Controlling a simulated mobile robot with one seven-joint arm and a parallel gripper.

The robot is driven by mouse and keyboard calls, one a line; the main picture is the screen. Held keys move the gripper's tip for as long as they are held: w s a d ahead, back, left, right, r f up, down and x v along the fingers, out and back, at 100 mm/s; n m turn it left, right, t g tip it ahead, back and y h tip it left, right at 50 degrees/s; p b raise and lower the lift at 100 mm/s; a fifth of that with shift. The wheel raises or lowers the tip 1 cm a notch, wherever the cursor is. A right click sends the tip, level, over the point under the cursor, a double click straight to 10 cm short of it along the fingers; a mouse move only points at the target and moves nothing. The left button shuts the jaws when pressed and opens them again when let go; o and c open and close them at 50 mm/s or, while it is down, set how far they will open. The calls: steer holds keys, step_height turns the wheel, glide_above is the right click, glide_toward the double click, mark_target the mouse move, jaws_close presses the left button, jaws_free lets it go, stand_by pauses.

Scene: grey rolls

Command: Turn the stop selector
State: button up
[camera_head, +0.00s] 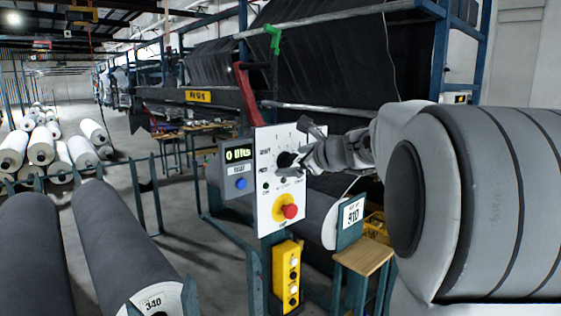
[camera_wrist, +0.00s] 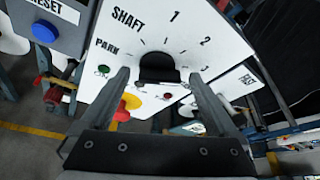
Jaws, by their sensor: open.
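The selector is a black knob (camera_head: 284,160) on a white upright panel (camera_head: 265,203). In the wrist view the black knob (camera_wrist: 158,68) sits between my fingertips, with the marks SHAFT, PARK, 1, 2 and 3 around it. My gripper (camera_head: 305,152) is in front of the panel at the knob, coming from the right. In the wrist view my gripper (camera_wrist: 161,75) is open, one finger on each side of the knob. I cannot tell whether the fingers touch it. Part of the knob's lower side and its pointer are hidden or unclear.
A red button on a yellow base (camera_head: 289,211) is low on the panel. A grey box (camera_head: 238,172) with a display and blue button is left of it. A yellow button box (camera_head: 287,275) hangs below. A small wooden-topped stand (camera_head: 363,257) and grey rolls (camera_head: 120,245) are near.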

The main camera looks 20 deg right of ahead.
steer(key=shift+c, duration=0.2)
steer(key=c, duration=1.3)
steer(key=shift+c, duration=0.2)
steer(key=shift+f+b, duration=0.15)
steer(key=shift+b, duration=0.3)
